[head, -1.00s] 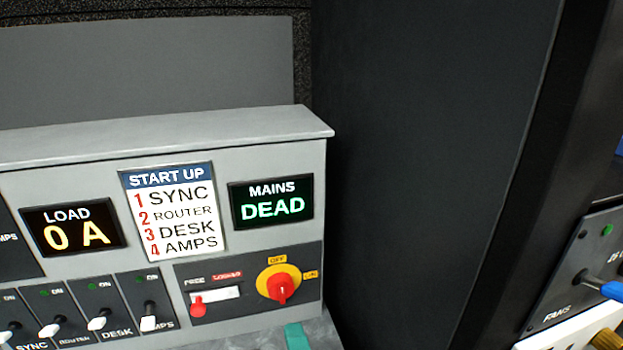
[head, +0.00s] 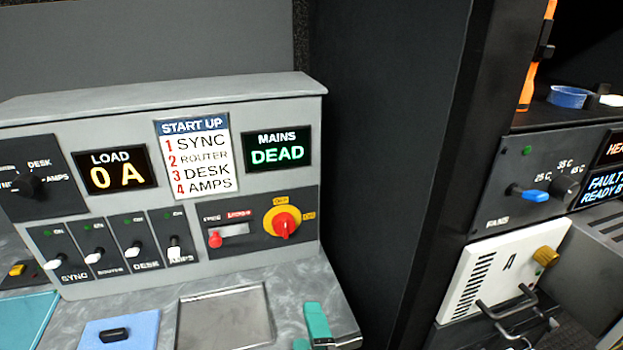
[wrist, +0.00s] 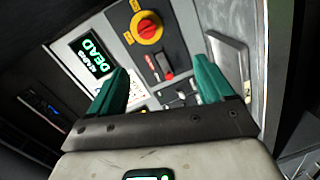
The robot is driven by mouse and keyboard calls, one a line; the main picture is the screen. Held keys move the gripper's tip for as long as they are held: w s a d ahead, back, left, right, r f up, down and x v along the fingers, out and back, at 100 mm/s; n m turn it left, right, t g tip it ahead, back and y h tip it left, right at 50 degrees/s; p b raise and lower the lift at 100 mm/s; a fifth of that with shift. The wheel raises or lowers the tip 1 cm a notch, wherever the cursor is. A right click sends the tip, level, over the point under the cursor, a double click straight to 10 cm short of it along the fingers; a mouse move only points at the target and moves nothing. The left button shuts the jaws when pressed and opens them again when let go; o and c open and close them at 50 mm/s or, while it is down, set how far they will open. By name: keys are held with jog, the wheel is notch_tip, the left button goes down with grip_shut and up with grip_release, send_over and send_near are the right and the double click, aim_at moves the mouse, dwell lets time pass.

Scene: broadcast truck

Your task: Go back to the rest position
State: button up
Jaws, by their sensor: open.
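My gripper (head: 313,335) shows at the bottom of the head view, with its teal fingers low in front of the counter below the power panel. In the wrist view my gripper (wrist: 165,95) has its two teal fingers spread wide apart, with nothing between them. The fingers point toward the grey panel (head: 100,215), whose red and yellow rotary switch (head: 284,224) stands ahead; the switch also shows in the wrist view (wrist: 147,28). The mains display (head: 277,150) reads DEAD and the load display (head: 116,172) reads 0 A.
A shallow metal tray (head: 182,330) and a blue pad (head: 118,330) with a black object lie on the counter. At right, past a dark pillar (head: 440,180), are a fans panel (head: 530,185) and a white unit (head: 490,280) with a handle.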

jog(key=s+d+f+m+g+h, duration=0.35)
jog(key=d+f+m, duration=0.2)
jog(key=d, duration=0.45)
jog(key=s+d+f+m+g+h, duration=0.25)
jog(key=d+f+m+g, duration=0.2)
jog(key=d+f, duration=0.4)
jog(key=s+d+f+m+g+y, duration=0.1)
jog(key=s+d+f+m+g, duration=0.2)
jog(key=s, duration=0.6)
jog(key=s+d+f+m+g+y, duration=0.1)
jog(key=s+d+m+g, duration=0.3)
jog(key=s, duration=0.6)
jog(key=shift+s+d+f+m, duration=0.2)
jog(key=shift+d+f+m, duration=0.3)
jog(key=shift+d+f, duration=0.55)
